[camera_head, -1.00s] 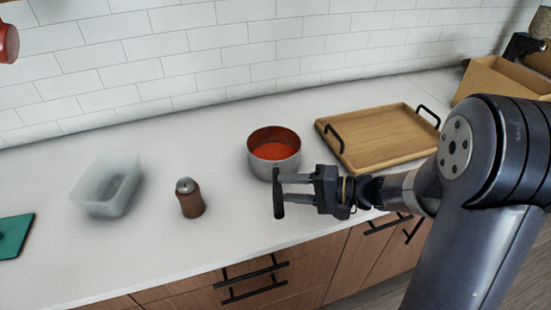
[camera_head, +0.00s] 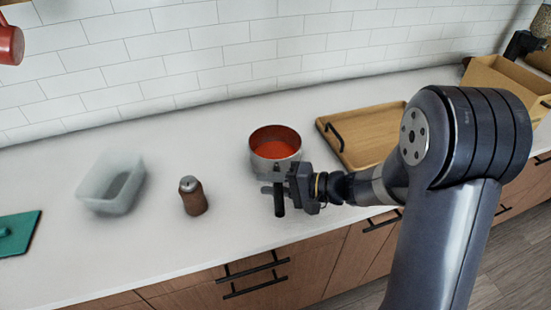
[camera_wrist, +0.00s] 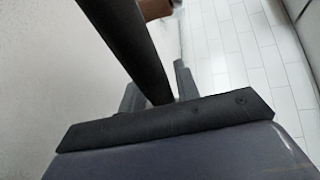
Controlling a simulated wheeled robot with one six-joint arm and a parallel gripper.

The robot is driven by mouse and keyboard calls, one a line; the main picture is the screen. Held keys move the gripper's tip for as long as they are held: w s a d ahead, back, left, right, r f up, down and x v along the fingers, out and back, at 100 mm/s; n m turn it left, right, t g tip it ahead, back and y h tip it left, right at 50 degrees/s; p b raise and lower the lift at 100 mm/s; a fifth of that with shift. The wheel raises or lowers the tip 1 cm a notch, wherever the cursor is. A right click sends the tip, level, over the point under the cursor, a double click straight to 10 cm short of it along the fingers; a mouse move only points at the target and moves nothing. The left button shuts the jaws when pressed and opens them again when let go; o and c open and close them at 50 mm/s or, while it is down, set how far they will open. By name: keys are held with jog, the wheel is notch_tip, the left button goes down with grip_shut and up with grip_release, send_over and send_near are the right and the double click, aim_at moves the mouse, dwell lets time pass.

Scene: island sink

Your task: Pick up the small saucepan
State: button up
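The small saucepan (camera_head: 275,163) stands upright on the white counter, a metal pot with a red inside. Its dark handle (camera_head: 279,203) points toward the counter's front edge. My gripper (camera_head: 270,189) is at this handle, coming from the right, with its fingers reaching past it. In the wrist view, the handle (camera_wrist: 130,45) runs diagonally down between the two fingers (camera_wrist: 158,85). A light gap shows beside the right finger, so the gripper looks open around the handle. Contact with the handle is hard to judge. The pot's body is not clear in the wrist view.
A brown bottle (camera_head: 193,197) and a clear container (camera_head: 111,185) stand left of the saucepan. A wooden tray (camera_head: 357,128) lies to its right.

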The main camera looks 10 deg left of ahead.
grip_shut()
jog(key=shift+r, duration=0.2)
dwell(0.5)
